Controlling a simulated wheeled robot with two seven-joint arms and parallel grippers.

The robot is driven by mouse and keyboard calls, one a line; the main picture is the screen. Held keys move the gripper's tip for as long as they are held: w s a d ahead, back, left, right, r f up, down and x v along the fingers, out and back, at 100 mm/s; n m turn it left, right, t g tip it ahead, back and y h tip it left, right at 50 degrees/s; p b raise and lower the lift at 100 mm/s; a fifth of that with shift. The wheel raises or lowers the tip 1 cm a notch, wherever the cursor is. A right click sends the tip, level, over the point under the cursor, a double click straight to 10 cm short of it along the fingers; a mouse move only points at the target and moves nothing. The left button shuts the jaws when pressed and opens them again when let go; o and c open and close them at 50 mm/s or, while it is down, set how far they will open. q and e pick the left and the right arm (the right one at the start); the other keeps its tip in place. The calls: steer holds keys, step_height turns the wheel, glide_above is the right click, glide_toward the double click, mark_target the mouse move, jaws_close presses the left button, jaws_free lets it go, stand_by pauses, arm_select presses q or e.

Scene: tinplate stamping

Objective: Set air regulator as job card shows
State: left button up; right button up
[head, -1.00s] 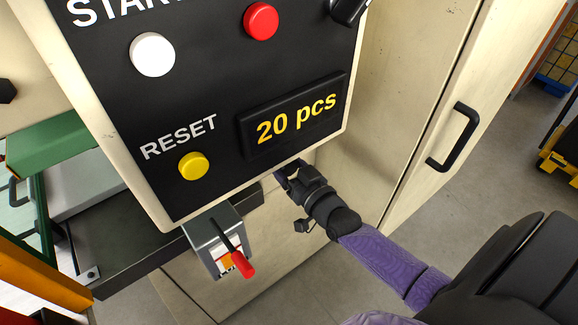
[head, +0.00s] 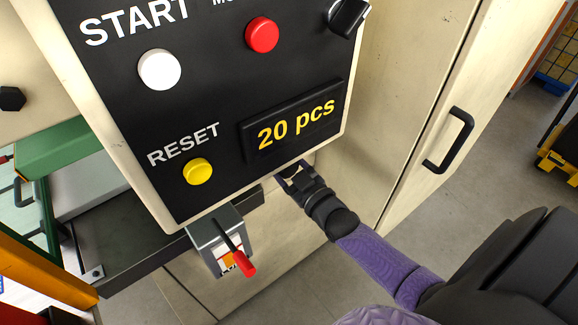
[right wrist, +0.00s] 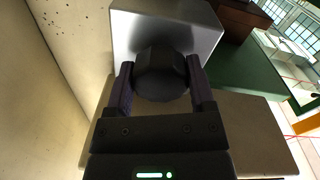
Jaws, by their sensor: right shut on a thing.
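My right gripper (head: 293,180) reaches under the lower right corner of the black control panel in the head view. In the right wrist view, my right gripper (right wrist: 162,72) is shut on a dark faceted knob (right wrist: 161,78), with one finger on each side of it. The knob is in front of a light grey block (right wrist: 206,32), which I take to be the air regulator's body. In the head view the panel and gripper mostly hide the knob. No gauge or scale reading and no job card can be made out. My left gripper is not in view.
The control panel (head: 222,125) overhangs the gripper, with white, red and yellow buttons and a "20 pcs" display (head: 295,125). A grey box (head: 212,238) with a red-handled lever (head: 243,262) is left of the gripper. A cabinet door handle (head: 455,140) stands to the right.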

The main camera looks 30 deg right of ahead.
steer(key=shift+f+n, duration=0.1)
steer(key=shift+n, duration=0.2)
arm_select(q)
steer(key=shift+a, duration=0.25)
arm_select(e)
steer(key=o, duration=1.2)
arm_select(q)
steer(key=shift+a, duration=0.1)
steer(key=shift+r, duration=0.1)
arm_select(e)
steer(key=shift+s, duration=0.1)
